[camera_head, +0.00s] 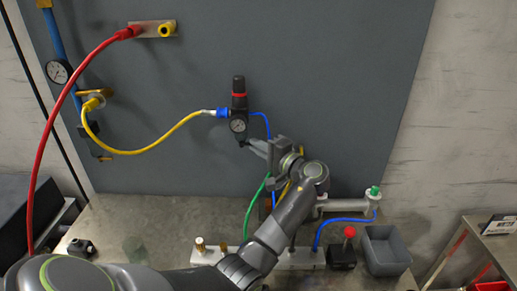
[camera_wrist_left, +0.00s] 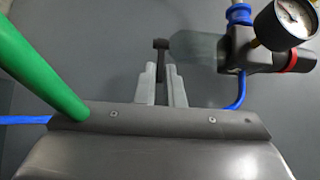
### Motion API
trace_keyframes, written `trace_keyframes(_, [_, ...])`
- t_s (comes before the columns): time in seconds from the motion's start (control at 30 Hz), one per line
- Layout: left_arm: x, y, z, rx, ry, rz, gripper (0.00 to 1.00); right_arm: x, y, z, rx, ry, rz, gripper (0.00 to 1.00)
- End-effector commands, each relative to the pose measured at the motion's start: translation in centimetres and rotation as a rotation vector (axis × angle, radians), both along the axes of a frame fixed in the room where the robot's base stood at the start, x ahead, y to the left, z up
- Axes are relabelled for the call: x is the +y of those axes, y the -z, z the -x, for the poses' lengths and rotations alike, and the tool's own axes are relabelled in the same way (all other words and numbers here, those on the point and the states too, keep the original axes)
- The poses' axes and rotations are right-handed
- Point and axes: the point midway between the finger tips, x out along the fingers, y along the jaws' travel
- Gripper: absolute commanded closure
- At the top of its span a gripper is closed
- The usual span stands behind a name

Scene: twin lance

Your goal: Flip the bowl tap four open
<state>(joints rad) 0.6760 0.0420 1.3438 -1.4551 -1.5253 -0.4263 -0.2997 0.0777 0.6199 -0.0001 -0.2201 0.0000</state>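The dark filter-regulator (camera_head: 239,104) with a red ring and round gauge (camera_head: 238,126) is on the grey back panel; it also shows at the right in the left wrist view (camera_wrist_left: 252,52). A small black piece (camera_head: 243,144), which looks like the bowl tap, is just below its gauge. In the left wrist view a dark piece (camera_wrist_left: 161,44) shows beyond and between my pale fingertips. My left gripper (camera_head: 254,147) reaches up from below to the tap. Its two fingers (camera_wrist_left: 164,72) are close together with a narrow dark gap; whether they grip is unclear. My right gripper is not in view.
A yellow hose (camera_head: 150,148) runs to the regulator from the left. A green hose (camera_head: 253,205) hangs beside my left wrist and crosses close to its camera. A red hose (camera_head: 54,117) loops at the left. A grey bin (camera_head: 385,250) stands at the bench's right.

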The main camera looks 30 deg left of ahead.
Motion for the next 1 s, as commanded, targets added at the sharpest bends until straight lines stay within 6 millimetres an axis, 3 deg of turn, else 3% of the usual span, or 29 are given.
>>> trace_keyframes(0.17, [0.0,0.0,0.0,0.0,0.0,-0.001,0.71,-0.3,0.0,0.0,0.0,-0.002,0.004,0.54])
trace_keyframes(0.43, [-0.1,0.0,0.0,0.0,0.001,0.0,0.71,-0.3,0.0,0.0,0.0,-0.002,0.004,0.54])
trace_keyframes(0.57, [-1.1,0.2,0.2,-0.001,0.002,0.001,0.71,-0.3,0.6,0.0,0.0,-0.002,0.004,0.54])
trace_keyframes(1.0, [-11.0,0.5,2.4,-0.001,0.005,0.004,0.71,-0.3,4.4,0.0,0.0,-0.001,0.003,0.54])
